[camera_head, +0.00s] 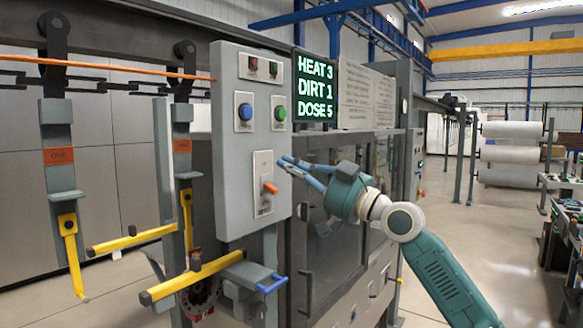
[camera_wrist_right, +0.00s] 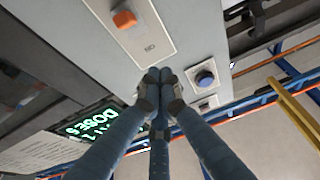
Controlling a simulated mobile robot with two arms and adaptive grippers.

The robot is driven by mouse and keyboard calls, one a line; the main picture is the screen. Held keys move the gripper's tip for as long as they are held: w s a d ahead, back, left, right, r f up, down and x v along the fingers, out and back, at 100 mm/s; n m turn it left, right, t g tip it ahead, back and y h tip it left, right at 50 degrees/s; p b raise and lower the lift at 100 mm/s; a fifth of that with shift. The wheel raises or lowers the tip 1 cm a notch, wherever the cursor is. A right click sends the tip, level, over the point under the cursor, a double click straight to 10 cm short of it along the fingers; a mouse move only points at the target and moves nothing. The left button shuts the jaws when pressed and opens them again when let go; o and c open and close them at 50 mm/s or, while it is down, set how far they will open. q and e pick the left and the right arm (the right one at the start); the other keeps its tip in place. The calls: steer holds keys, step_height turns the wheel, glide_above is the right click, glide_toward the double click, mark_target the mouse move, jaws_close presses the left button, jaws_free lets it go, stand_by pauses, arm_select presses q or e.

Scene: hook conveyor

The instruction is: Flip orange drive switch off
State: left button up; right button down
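The orange drive switch (camera_head: 270,188) is a short lever on a pale upright plate (camera_head: 263,212) on the grey control panel. It juts out and sits below the plate's top. In the right wrist view the orange lever (camera_wrist_right: 124,18) shows near the top, with small lettering between it and the fingertips. My right gripper (camera_head: 284,162) is just right of and above the lever, in front of the panel. Its fingertips (camera_wrist_right: 160,76) are together with nothing between them, apart from the lever. Whether they touch the panel I cannot tell. My left gripper is not in view.
A blue button (camera_head: 245,112) and a green button (camera_head: 280,113) sit above the switch plate. A lit display (camera_head: 315,88) reads HEAT 3, DIRT 1, DOSE 5. Yellow bars (camera_head: 192,277) stick out left of the panel. Glass-fronted cabinets stand behind my right arm.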

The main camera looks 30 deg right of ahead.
steer(key=s+d+f+b, duration=0.2)
steer(key=s+f+b, duration=0.4)
steer(key=f, duration=0.1)
steer(key=shift+d, duration=0.25)
steer(key=shift+f, duration=0.1)
